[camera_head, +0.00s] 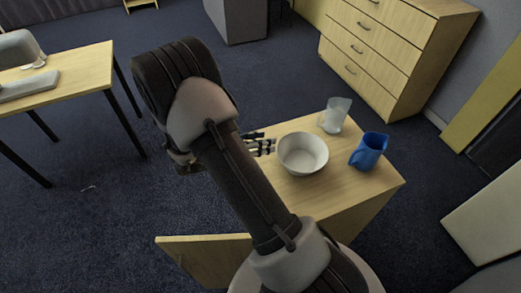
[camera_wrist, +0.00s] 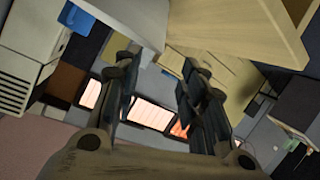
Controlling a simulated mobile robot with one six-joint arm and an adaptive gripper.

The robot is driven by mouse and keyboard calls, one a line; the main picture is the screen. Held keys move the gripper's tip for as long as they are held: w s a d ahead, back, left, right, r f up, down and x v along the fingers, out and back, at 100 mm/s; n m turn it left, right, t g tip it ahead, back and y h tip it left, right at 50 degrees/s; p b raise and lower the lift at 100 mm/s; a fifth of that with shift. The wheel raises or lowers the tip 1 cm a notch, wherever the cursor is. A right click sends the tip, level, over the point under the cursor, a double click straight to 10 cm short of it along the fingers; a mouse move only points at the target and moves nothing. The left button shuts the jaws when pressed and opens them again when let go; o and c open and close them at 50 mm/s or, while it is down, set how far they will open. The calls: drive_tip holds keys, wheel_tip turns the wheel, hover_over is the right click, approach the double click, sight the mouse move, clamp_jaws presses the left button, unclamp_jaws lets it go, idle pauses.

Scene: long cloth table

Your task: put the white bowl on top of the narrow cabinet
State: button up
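The white bowl (camera_head: 303,154) sits upright on the light wooden top of a small cabinet (camera_head: 374,183), which I take to be the narrow cabinet. My gripper (camera_head: 264,147) is just left of the bowl, its fingers pointing toward it. Whether they touch the rim cannot be told. In the wrist view my gripper (camera_wrist: 158,72) has its fingers apart with nothing between them. My arm hides the left part of the cabinet top.
The cabinet door (camera_head: 203,259) hangs open at lower left. A wooden drawer unit (camera_head: 385,50) stands behind. A table (camera_head: 75,75) is at left.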

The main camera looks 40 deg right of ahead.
drive_tip(key=w+a+r+n+t+y, duration=0.2)
drive_tip(key=w+a+r+t+y, duration=0.25)
drive_tip(key=w+r+t, duration=0.55)
drive_tip(key=w+a+r+n+t+y, duration=0.1)
drive_tip(key=w+a+r+n+y, duration=0.15)
drive_tip(key=a+r, duration=0.35)
drive_tip(key=w+a+r+n+t+y, duration=0.1)
drive_tip(key=a+r+n+y, duration=0.25)
drive_tip(key=a, duration=0.35)
drive_tip(key=s+a+r+n+g+y, duration=0.1)
drive_tip(key=s+a+r+n+y, duration=0.15)
drive_tip(key=s+a, duration=0.3)
drive_tip(key=s+a+r+n+y, duration=0.2)
drive_tip(key=s+a+y, duration=0.15)
drive_tip(key=s, duration=0.35)
drive_tip(key=s+d+f+n+g+h, duration=0.1)
drive_tip(key=s+d+g, duration=0.1)
drive_tip(key=s, duration=0.7)
drive_tip(key=s+d+f+n+g+h, duration=0.1)
drive_tip(key=s+n+g, duration=0.1)
drive_tip(key=s, duration=0.8)
drive_tip(key=shift+d+f+g+h, duration=0.15)
drive_tip(key=shift+d+g+h, duration=0.15)
drive_tip(key=shift+d+h, duration=0.05)
